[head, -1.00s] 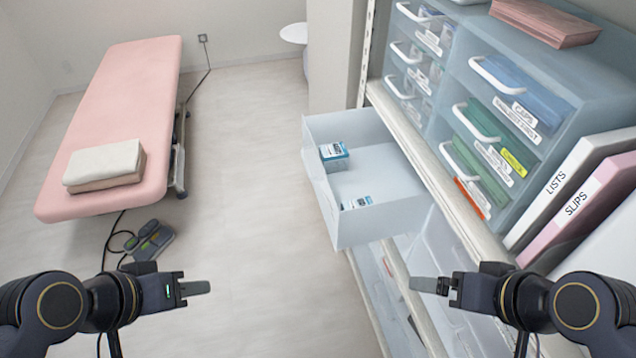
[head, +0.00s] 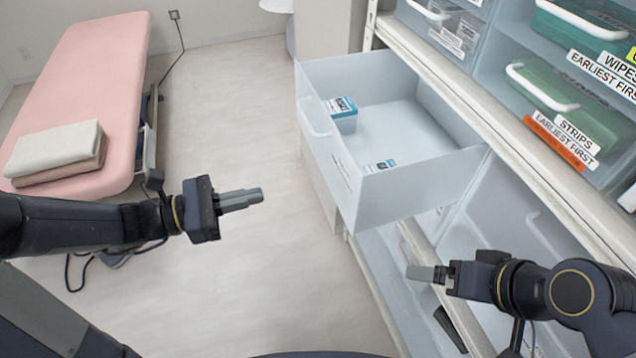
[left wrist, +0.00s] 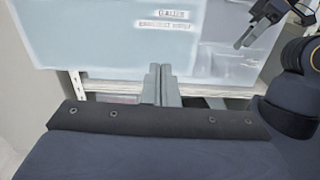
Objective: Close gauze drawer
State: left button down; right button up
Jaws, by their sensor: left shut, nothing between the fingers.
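The gauze drawer (head: 430,185) is pulled far out of the shelf unit in the head view, its handle (head: 314,117) on the front panel facing left. Two small blue-and-white boxes (head: 343,122) (head: 380,166) lie inside. My left gripper (head: 262,194) is shut and empty, left of the drawer front and apart from it, pointing toward it. In the left wrist view, the labelled drawer front (left wrist: 100,45) stands beyond the shut fingers (left wrist: 162,72); its label is blurred. My right gripper (head: 410,272) looks shut and empty, below and right of the drawer front; it also shows in the left wrist view (left wrist: 240,42).
The shelf edge (head: 480,100) runs along the right, with closed drawers of wipes and strips (head: 560,100) above. Clear bins fill the lower shelf. A pink treatment bed (head: 85,90) with folded towels (head: 55,150) stands left. The floor between is clear.

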aim_at(338, 174)
pick_arm(q)
jog(key=x, duration=0.9)
jog(key=b+x, duration=0.1)
jog(key=x, duration=0.4)
jog(key=shift+w+a+r, duration=0.1)
jog(key=shift+w, duration=0.2)
jog(key=b+x, duration=0.2)
jog(key=x, duration=0.9)
jog(key=b+x, duration=0.3)
jog(key=x, duration=0.9)
jog(key=shift+w+r+b, duration=0.1)
jog(key=shift+w+b, duration=0.1)
jog(key=shift+b, duration=0.1)
jog(key=shift+w+d, duration=0.2)
jog(key=shift+d, duration=0.45)
jog(key=shift+r, duration=0.25)
jog(key=shift+r, duration=0.1)
